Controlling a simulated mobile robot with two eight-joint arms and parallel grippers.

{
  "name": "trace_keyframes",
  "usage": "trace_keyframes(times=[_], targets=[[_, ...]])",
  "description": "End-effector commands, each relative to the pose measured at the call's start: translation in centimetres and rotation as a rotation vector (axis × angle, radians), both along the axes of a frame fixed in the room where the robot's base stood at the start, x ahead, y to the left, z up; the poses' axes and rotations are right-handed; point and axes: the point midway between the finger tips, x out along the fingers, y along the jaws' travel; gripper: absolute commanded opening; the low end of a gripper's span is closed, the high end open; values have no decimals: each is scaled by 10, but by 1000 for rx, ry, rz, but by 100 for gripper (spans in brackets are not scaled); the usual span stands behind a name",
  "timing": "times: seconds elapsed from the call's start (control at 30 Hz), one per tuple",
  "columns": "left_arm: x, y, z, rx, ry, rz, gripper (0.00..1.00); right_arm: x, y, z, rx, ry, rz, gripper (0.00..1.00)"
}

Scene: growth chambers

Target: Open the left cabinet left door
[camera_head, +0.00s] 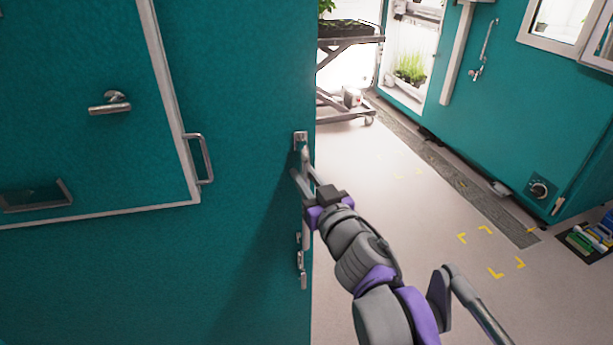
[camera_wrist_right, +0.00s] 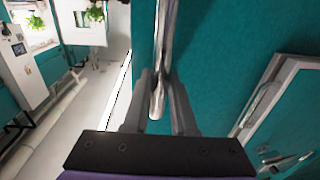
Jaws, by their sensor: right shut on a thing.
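The teal cabinet door (camera_head: 245,80) fills the left of the head view, with its right edge beside the open floor. A metal door handle (camera_head: 301,140) sits near that edge. My right gripper (camera_head: 302,172) is at this handle. In the right wrist view my right gripper (camera_wrist_right: 160,105) has its two fingers on either side of the long metal handle (camera_wrist_right: 166,45), shut on it. The lower end of the handle shows between the fingertips. My left gripper is not in view.
A second bar handle (camera_head: 205,158) and a lever (camera_head: 110,104) are on the teal front at left. A wheeled cart (camera_head: 350,40) stands at the back. Another teal chamber (camera_head: 530,110) stands at right. A crate of coloured items (camera_head: 590,237) lies on the floor. The middle floor is clear.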

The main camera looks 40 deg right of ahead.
Motion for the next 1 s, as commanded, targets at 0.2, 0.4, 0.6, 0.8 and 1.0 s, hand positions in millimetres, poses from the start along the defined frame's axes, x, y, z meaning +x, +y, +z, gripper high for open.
trace_keyframes(times=[0.2,0.4,0.6,0.8,1.0], targets=[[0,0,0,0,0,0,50,0,0,1,0,-1,2,0],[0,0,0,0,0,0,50,0,0,1,0,-1,1,39],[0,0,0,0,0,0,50,0,0,0,0,0,1,55],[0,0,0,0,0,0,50,0,0,0,0,0,1,55],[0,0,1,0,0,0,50,3,1,0,0,0,2,55]])
